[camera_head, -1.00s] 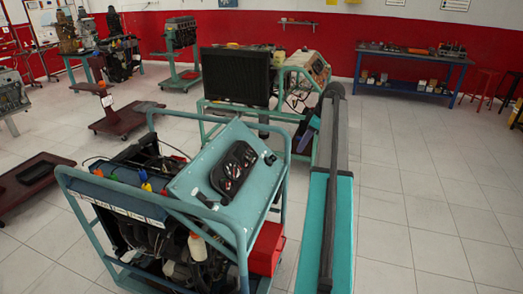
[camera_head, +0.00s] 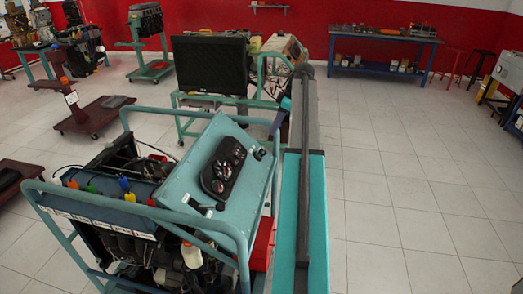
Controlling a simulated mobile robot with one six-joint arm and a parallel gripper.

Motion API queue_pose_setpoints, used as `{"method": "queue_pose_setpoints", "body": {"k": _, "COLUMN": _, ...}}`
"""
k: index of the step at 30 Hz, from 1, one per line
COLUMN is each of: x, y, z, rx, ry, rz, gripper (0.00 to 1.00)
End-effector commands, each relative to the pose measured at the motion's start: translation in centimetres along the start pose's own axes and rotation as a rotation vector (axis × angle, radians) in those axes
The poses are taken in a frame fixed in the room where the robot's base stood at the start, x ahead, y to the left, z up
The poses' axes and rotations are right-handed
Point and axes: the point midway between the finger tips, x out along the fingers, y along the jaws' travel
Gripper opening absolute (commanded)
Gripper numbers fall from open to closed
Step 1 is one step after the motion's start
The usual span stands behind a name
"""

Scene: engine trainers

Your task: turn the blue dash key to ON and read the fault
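A light blue dash panel (camera_head: 185,182) sits tilted on top of a green-framed engine trainer (camera_head: 135,215) in front of me. It carries a black gauge cluster (camera_head: 222,165) with several round dials; the readings are too small to make out. A small black knob or switch (camera_head: 259,154) is at the panel's upper right. A black lever-like part (camera_head: 200,207) is at its lower left edge. I cannot tell which is the key or its position. My gripper is out of view.
My own teal and dark arm or column fills the middle right foreground. A dark monitor (camera_head: 211,63) on a green stand is behind the trainer. A blue workbench (camera_head: 383,45) is along the red wall. Open tiled floor (camera_head: 400,180) lies to the right.

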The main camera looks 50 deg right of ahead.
Motion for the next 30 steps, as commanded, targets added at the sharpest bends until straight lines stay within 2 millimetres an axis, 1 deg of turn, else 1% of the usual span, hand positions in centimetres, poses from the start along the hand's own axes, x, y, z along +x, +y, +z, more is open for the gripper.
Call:
{"method": "queue_pose_setpoints", "body": {"k": 5, "x": 0.5, "y": 0.0, "z": 0.0, "rx": 0.0, "ry": 0.0, "rz": 0.0, "gripper": 0.28}}
{"method": "queue_pose_setpoints", "body": {"k": 10, "x": 1.8, "y": -0.1, "z": -0.1, "rx": 0.0, "ry": 0.0, "rz": -0.002, "gripper": 0.28}}
{"method": "queue_pose_setpoints", "body": {"k": 30, "x": 9.9, "y": -0.1, "z": -0.2, "rx": -0.001, "ry": 0.0, "rz": -0.002, "gripper": 0.28}}
